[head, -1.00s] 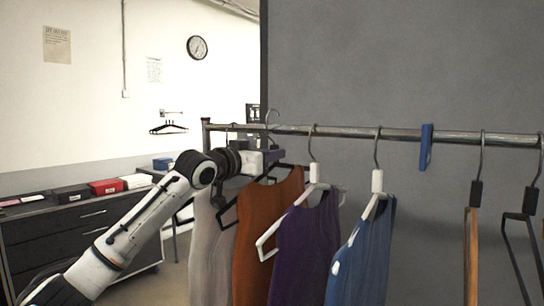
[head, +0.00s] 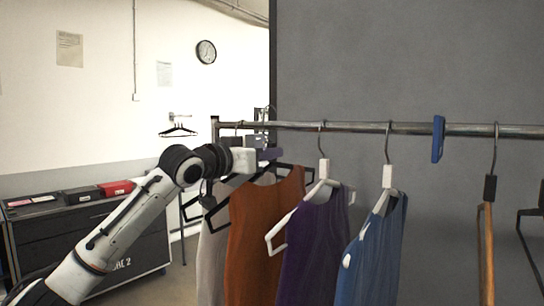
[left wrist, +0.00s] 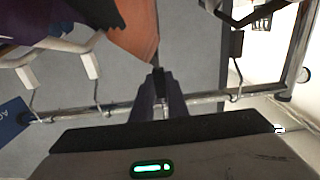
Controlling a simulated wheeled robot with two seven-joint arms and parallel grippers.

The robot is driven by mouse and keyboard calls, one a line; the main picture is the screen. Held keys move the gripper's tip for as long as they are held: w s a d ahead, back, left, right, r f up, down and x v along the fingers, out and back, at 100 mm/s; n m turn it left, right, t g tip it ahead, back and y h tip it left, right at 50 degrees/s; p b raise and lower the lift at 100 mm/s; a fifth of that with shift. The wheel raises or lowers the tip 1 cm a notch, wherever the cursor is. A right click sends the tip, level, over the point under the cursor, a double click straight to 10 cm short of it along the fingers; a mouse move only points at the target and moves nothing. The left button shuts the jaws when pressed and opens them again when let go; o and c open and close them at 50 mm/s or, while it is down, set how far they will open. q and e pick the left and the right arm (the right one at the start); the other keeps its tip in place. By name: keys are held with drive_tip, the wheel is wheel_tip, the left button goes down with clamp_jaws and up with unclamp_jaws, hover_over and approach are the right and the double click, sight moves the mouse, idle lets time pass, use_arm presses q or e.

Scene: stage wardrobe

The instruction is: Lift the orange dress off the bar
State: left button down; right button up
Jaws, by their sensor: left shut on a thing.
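The orange dress (head: 262,232) hangs on a black hanger between the grey garment and the purple one in the head view. Its lower edge is out of frame there, and part of it shows at the top of the left wrist view (left wrist: 138,28). My left gripper (head: 268,154) is shut on the dress's hanger, near its neck, just below the bar (head: 355,127). In the left wrist view its fingers (left wrist: 158,84) are close together in front of the bar. I cannot tell whether the hook touches the bar. My right gripper is not in view.
The grey garment (head: 211,262) hangs close on the left, the purple garment (head: 308,245) and blue garment (head: 375,250) on the right, on white hangers. A blue marker (head: 438,139) sits on the bar. A dark cabinet (head: 60,235) stands at the left.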

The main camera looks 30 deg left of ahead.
use_arm(q)
drive_tip(key=shift+s+a+b, duration=0.1)
drive_tip(key=shift+s+b, duration=0.5)
drive_tip(key=shift+s, duration=0.85)
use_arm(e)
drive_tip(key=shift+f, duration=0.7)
use_arm(q)
drive_tip(key=shift+r, duration=0.1)
drive_tip(key=shift+s+b, duration=0.3)
drive_tip(key=shift+s, duration=0.2)
drive_tip(key=s+a+b, duration=0.3)
drive_tip(key=s+b, duration=1.3)
drive_tip(key=s, duration=2.3)
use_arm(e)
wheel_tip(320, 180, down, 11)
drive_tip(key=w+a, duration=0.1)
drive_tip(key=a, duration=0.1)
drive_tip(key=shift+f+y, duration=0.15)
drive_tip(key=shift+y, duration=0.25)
